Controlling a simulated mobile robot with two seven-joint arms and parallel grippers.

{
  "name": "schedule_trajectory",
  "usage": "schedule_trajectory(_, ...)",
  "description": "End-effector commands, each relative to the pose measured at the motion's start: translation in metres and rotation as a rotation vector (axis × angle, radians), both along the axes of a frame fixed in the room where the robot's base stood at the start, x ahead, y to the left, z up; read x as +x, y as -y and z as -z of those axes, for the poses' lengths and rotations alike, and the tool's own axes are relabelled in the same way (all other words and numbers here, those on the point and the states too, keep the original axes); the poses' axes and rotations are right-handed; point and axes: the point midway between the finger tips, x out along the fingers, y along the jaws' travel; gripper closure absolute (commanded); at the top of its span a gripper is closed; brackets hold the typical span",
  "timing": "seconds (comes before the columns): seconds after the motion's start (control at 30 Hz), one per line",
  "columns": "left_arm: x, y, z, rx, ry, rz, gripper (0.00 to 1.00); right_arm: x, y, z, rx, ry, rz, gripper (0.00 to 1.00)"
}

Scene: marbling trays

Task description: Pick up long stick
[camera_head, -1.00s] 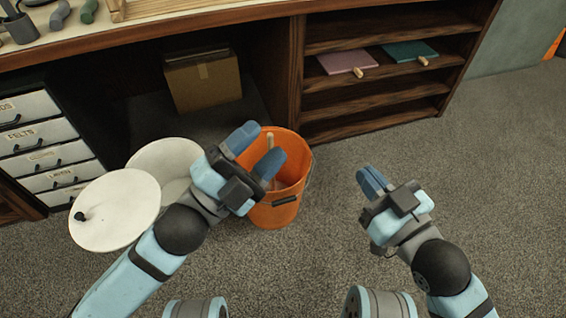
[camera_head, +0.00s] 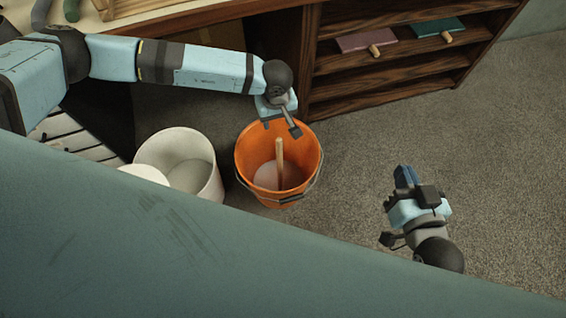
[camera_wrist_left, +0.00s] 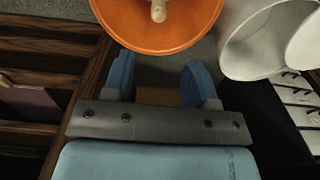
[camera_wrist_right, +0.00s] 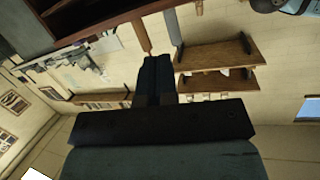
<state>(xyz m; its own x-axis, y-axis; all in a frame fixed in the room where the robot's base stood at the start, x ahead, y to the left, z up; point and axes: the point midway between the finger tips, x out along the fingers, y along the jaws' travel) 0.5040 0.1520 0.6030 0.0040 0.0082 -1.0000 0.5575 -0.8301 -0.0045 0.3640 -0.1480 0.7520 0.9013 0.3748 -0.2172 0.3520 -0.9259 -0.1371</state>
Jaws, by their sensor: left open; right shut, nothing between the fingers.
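The long stick (camera_head: 279,160) is a pale wooden rod standing upright in an orange bucket (camera_head: 246,158), its lower end in the pinkish contents. In the left wrist view the stick's end (camera_wrist_left: 158,11) shows at the top, over the orange bucket (camera_wrist_left: 125,30). My left gripper (camera_wrist_left: 158,75) is open and empty, beside the bucket and short of the stick.
A wooden shelf (camera_head: 400,85) holds pink and teal paddles behind. A large blue-grey surface hides the lower left of the head view. Carpet at right is clear.

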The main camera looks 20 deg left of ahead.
Motion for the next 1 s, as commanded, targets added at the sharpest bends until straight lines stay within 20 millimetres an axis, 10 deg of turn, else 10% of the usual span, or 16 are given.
schedule_trajectory(0.3,-0.002,0.002,0.064,-0.005,-0.004,-0.003,0.48,0.006,-0.011,-0.024,0.071,0.121,-0.023,1.0)
schedule_trajectory(1.0,-0.006,0.008,0.127,-0.009,-0.004,-0.002,0.48,0.004,-0.026,-0.068,0.193,0.307,-0.064,1.0)
